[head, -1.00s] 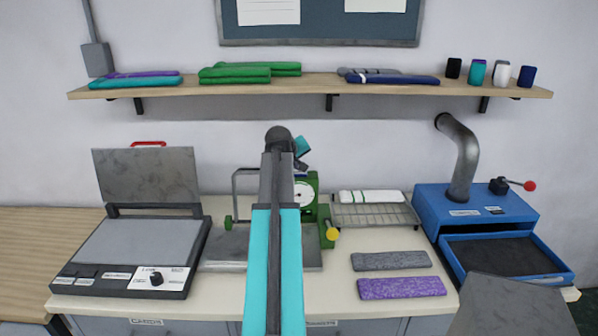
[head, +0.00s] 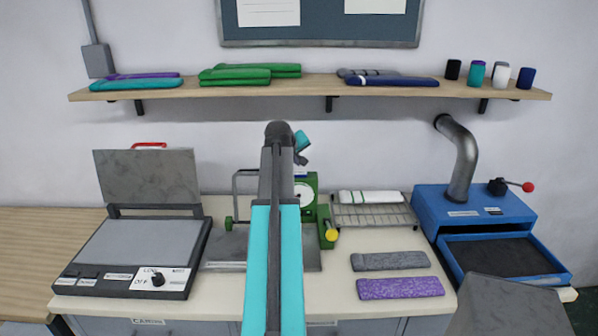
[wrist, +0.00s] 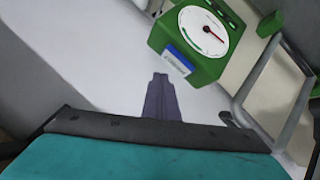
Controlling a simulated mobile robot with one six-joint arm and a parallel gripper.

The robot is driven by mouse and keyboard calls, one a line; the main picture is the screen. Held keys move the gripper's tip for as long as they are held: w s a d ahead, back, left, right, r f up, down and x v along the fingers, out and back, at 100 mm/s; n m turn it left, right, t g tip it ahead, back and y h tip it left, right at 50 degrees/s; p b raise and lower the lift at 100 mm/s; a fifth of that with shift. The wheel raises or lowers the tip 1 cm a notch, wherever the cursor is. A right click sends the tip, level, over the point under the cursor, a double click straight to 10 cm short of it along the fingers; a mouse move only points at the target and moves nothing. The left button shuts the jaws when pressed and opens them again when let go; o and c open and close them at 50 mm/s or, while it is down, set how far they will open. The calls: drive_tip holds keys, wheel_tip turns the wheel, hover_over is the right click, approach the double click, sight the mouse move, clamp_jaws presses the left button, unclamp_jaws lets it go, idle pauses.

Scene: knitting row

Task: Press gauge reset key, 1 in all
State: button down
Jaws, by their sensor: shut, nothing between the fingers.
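The green gauge (head: 311,187) with a round white dial stands on the bench behind my arm, which hides part of it. In the wrist view the gauge (wrist: 214,61) is at upper right, its dial showing a red needle. A blue piece with a white label (wrist: 178,61) sits at the gauge's edge; I cannot tell whether this is the reset key. My gripper (wrist: 160,76) is shut and empty, its dark fingertips apart from the blue piece in the picture. In the head view my gripper (head: 300,159) is small, above the gauge, partly behind my arm.
A grey metal frame (wrist: 268,75) rises beside the gauge. A yellow knob (head: 332,235) is at its lower right. An open press (head: 140,245) stands left, a wire rack (head: 375,215) and blue machine (head: 480,205) right. A shelf (head: 300,90) runs above.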

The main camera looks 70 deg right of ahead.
sight(298, 174)
drive_tip(key=shift+r+p, duration=1.05)
drive_tip(key=shift+r, duration=1)
